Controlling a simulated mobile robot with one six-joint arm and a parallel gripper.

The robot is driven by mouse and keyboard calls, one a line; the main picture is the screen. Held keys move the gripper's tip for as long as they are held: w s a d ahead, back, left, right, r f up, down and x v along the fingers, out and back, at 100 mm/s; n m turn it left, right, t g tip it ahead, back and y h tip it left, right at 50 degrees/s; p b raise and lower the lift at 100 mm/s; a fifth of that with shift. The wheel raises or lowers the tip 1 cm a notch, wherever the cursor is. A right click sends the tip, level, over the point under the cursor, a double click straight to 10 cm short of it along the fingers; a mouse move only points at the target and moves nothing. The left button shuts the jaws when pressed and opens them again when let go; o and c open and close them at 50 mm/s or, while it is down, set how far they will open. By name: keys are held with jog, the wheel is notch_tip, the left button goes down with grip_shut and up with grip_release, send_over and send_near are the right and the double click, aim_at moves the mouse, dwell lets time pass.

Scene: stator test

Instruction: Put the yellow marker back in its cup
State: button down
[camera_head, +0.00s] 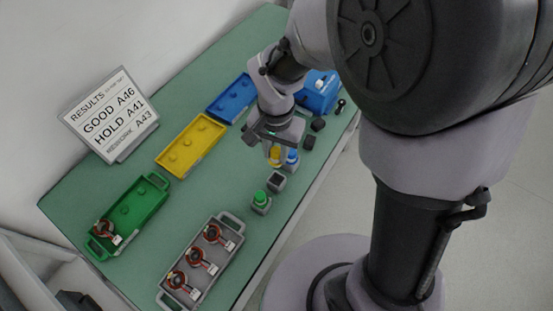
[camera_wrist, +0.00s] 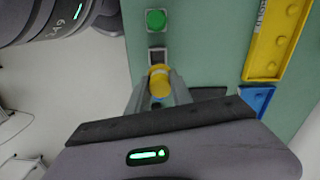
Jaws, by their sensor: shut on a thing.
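My gripper (camera_head: 275,149) is shut on the yellow marker (camera_head: 274,156). In the wrist view my gripper (camera_wrist: 159,90) has its fingers on both sides of the yellow marker (camera_wrist: 158,78). An empty grey cup with a dark opening (camera_head: 276,181) stands just in front of the marker; the wrist view shows this cup (camera_wrist: 157,54) beyond the marker. The marker appears above the table; its exact height is unclear. A green marker (camera_head: 261,198) stands in its own cup, also seen in the wrist view (camera_wrist: 156,19). A blue marker (camera_head: 292,157) is close behind the yellow one.
A grey tray (camera_head: 237,223) with several copper-wound stators lies near the front. Green (camera_head: 140,205), yellow (camera_head: 178,168) and blue (camera_head: 222,112) trays line the back side. A results sign (camera_head: 110,115) stands behind. Small dark items lie right of my gripper. Table (camera_head: 215,190) space left of the cups is clear.

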jog(key=f+b, duration=0.1)
jog(key=f, duration=0.2)
jog(key=f+b, duration=0.1)
jog(key=f, duration=0.2)
jog(key=s+f+b, duration=0.1)
jog(key=f, duration=0.2)
jog(key=shift+w+f+b, duration=0.1)
jog(key=shift+f+b, duration=0.45)
jog(key=shift+b, duration=0.1)
jog(key=c, duration=1.1)
grip_release()
jog(key=shift+c, duration=0.2)
jog(key=shift+r, duration=0.1)
notch_tip(320, 180, up, 13)
jog(key=p, duration=0.5)
jog(key=shift+f+p, duration=0.2)
jog(key=shift+p, duration=0.1)
jog(key=s+d+r+t+y, duration=0.1)
jog(key=s+d+r+t, duration=0.2)
jog(key=s+r, duration=0.2)
jog(key=s+d+r+n+t+y, duration=0.1)
jog(key=s+d+r+t, duration=0.1)
jog(key=s+r, duration=0.4)
notch_tip(320, 180, up, 5)
jog(key=shift+s+d+r+t, duration=0.15)
jog(key=shift+d+t, duration=0.25)
jog(key=shift+d, duration=0.5)
